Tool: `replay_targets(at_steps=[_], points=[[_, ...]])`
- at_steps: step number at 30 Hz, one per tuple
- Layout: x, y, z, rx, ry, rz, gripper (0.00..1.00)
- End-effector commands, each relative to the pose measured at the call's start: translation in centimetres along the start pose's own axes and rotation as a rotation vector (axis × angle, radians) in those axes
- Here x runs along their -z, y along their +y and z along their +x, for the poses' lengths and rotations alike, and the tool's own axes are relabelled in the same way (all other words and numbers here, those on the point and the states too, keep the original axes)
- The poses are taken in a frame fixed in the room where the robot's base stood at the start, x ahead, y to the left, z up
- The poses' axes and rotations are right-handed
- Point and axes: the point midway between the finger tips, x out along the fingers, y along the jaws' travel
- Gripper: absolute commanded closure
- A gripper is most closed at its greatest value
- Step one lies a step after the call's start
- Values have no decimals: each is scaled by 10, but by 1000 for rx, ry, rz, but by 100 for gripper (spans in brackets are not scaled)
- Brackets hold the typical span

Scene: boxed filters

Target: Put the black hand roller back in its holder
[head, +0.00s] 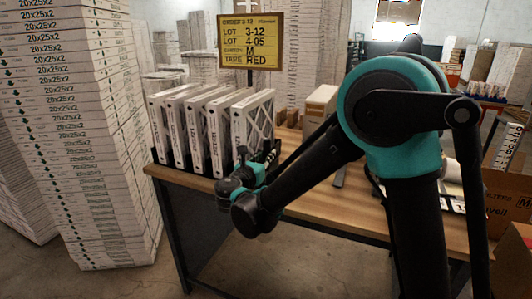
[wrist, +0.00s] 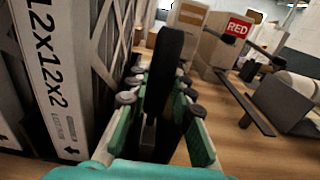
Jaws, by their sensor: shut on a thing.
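My gripper (wrist: 160,92) is shut on a black upright thing that looks like the black hand roller (wrist: 166,65). Its lower part is hidden between the green fingers. In the head view my gripper (head: 258,168) is low at the right end of the row of filters, and the roller cannot be made out there. A dark grey bracket with a long flat bar (wrist: 245,102), perhaps the holder, stands on the table to the right of my gripper. It appears empty.
White boxed filters (head: 205,130) stand in a black rack, close at the left of my gripper. A cardboard box with a red label (wrist: 238,28) stands behind. A grey block and white roll (wrist: 285,100) are at the right. Bare wooden table (wrist: 225,140) lies between.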

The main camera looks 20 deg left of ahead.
Motion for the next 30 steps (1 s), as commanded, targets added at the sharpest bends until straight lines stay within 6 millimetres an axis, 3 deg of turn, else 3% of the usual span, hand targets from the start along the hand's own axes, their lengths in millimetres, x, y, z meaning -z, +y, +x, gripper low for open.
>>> replay_targets(at_steps=[6, 7, 13, 23, 30], points=[[0, 0, 0, 0, 0, 0, 100], [0, 0, 0, 0, 0, 0, 77], [0, 0, 0, 0, 0, 0, 54], [0, 0, -3, 0, 0, 0, 54], [0, 1, -37, -5, 0, 0, 54]])
